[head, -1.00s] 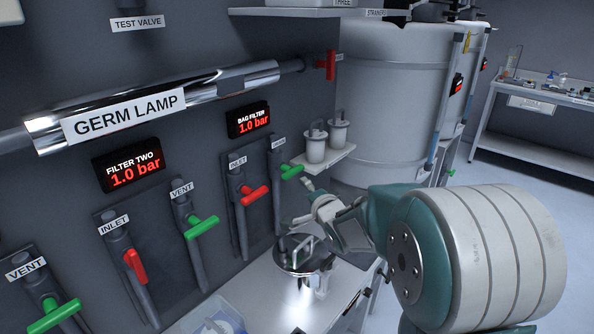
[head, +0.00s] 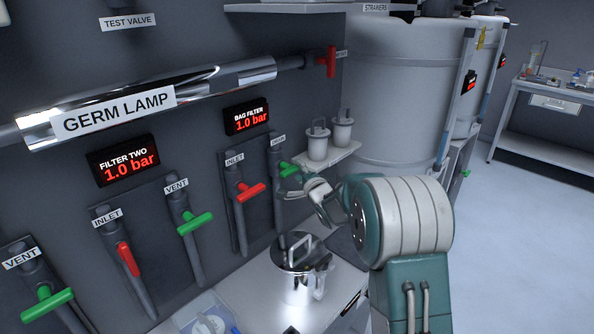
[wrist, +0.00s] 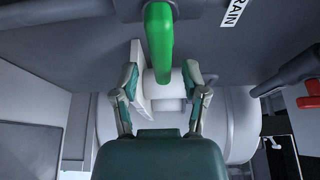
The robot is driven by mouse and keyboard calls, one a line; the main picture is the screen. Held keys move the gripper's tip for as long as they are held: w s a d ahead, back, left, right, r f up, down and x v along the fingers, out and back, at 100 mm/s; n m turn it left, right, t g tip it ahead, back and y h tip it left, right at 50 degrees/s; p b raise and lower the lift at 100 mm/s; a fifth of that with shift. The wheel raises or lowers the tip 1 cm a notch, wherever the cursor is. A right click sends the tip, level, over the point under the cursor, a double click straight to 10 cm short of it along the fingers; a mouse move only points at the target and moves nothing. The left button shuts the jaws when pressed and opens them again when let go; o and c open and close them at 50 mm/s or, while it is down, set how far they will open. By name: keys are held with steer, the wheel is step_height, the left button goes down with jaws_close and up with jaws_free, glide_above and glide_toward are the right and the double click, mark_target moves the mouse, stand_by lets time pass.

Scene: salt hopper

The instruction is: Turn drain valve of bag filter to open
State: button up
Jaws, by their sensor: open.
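The bag filter's drain valve has a green T-handle (head: 289,170), just right of the red inlet handle (head: 250,192) and below the bag filter display (head: 246,117), which reads 1.0 bar. My gripper (head: 297,187) is at this green handle, partly hiding its right end and the pipe. In the wrist view the green handle (wrist: 159,42) hangs down from the top centre, beside the "DRAIN" label (wrist: 233,12). Its lower end is between the spread fingertips of my gripper (wrist: 161,70), with gaps on both sides. The gripper is open and holds nothing.
A shiny lidded pot (head: 302,285) stands on the bench below my arm. Two small white lidded canisters (head: 318,147) sit on a shelf (head: 330,156) close to the right of the valve. The filter two vent handle (head: 195,223) is further left. Large white tanks (head: 390,90) stand behind.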

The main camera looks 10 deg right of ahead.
steer(key=shift+w+a, duration=0.45)
steer(key=shift+a, duration=0.95)
steer(key=shift+d, duration=0.15)
steer(key=c, duration=0.6)
steer(key=shift+d, duration=0.3)
jaws_close()
steer(key=shift+d, duration=0.15)
steer(key=shift+f, duration=0.1)
